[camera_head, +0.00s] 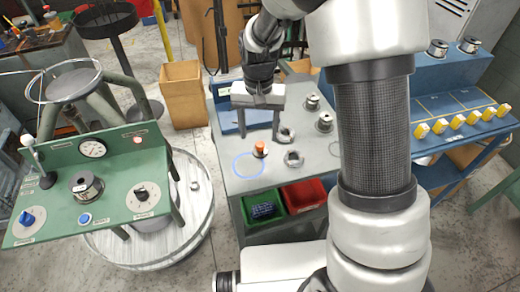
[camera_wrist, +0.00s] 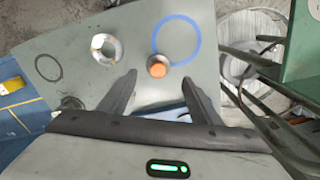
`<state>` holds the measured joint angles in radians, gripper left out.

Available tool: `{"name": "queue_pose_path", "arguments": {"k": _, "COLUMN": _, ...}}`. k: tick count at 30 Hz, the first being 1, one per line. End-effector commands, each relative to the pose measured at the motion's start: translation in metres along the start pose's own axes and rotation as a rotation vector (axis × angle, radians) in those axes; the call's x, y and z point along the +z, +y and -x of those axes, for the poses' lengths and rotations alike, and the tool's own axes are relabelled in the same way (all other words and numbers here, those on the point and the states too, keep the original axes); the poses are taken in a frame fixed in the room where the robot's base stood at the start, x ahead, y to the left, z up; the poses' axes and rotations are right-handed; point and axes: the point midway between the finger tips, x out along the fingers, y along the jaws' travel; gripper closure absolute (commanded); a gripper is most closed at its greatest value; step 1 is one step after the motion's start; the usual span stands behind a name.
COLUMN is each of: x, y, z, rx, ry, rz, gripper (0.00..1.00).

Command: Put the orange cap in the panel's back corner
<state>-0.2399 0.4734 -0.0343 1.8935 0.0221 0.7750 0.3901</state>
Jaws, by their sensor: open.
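The orange cap (camera_head: 260,145) stands on a small metal base on the grey tabletop (camera_head: 225,140), by the edge of a blue circle marked there. It also shows in the wrist view (camera_wrist: 157,70), between and just beyond my fingertips. My gripper (camera_head: 259,136) is open and points down above the tabletop near the cap; nothing is held. In the wrist view its two fingers (camera_wrist: 159,78) are spread on either side of the cap. The green panel (camera_head: 112,190) is at the left in the head view, with a gauge, knobs and a metal spool on it.
A round pale platform (camera_head: 197,215) stands between the panel and the table. A blue bench (camera_head: 450,75) with yellow blocks is at right.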

Motion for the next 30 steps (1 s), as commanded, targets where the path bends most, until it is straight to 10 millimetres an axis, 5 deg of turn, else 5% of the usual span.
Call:
{"name": "queue_pose_path", "arguments": {"k": 12, "x": 0.005, "y": 0.004, "z": -0.050, "rx": 0.001, "ry": -0.002, "rz": 0.000, "gripper": 0.42}}
{"name": "queue_pose_path", "arguments": {"k": 21, "x": 0.005, "y": 0.004, "z": -0.053, "rx": 0.000, "ry": 0.000, "rz": 0.000, "gripper": 0.44}}
{"name": "queue_pose_path", "arguments": {"k": 30, "x": 0.004, "y": 0.004, "z": -0.052, "rx": -0.001, "ry": 0.001, "rz": 0.000, "gripper": 0.94}}
